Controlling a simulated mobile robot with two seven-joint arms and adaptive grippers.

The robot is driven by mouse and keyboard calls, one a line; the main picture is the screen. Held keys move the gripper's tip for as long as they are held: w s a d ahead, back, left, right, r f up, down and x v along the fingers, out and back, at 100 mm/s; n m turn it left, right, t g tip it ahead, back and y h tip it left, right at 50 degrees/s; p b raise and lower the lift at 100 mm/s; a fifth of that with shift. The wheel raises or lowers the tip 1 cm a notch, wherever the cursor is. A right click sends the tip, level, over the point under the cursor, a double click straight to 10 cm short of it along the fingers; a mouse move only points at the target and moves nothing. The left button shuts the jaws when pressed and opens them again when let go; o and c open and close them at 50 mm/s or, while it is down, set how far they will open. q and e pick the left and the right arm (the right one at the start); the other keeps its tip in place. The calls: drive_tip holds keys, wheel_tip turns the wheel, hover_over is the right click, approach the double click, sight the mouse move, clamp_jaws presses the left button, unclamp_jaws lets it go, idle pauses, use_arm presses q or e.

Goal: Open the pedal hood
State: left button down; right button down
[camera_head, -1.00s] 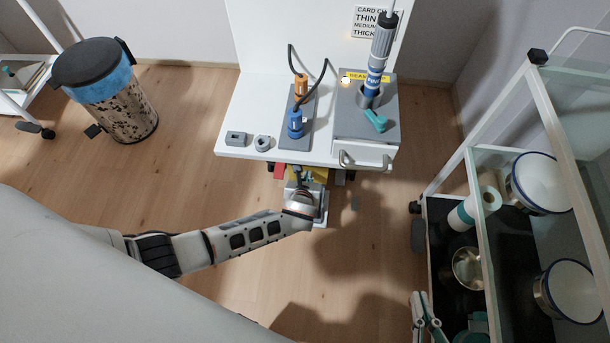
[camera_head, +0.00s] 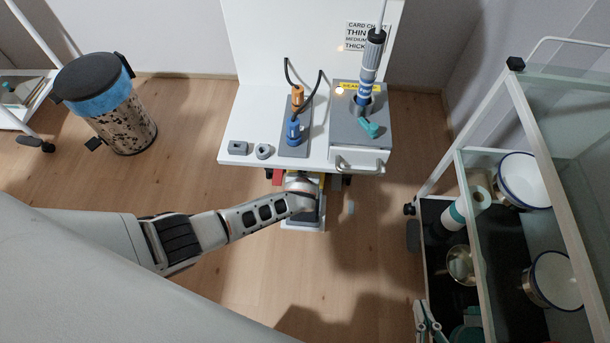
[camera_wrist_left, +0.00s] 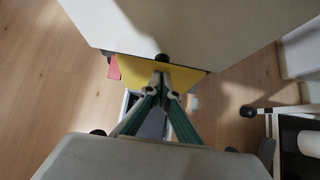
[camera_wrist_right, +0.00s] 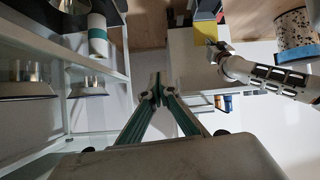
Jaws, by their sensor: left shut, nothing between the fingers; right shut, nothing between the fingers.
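The panel also shows in the right wrist view (camera_wrist_right: 205,30). My right gripper (camera_wrist_right: 157,92) is shut and empty, away from the panel, beside the trolley.
The bench carries a blue and orange connector block (camera_head: 295,125) and a grey unit (camera_head: 362,125) with a handled drawer. A glass-shelved trolley (camera_head: 480,150) with bowls stands at right. A spotted bin (camera_head: 122,120) stands at left.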

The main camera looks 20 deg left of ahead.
use_arm(q)
drive_tip(key=v, duration=0.7)
drive_tip(key=shift+s+r, duration=0.2)
use_arm(e)
drive_tip(key=shift+w+a+r, duration=0.2)
drive_tip(key=shift+w+r, duration=0.1)
drive_tip(key=shift+r, duration=0.05)
use_arm(q)
drive_tip(key=shift+d, duration=0.15)
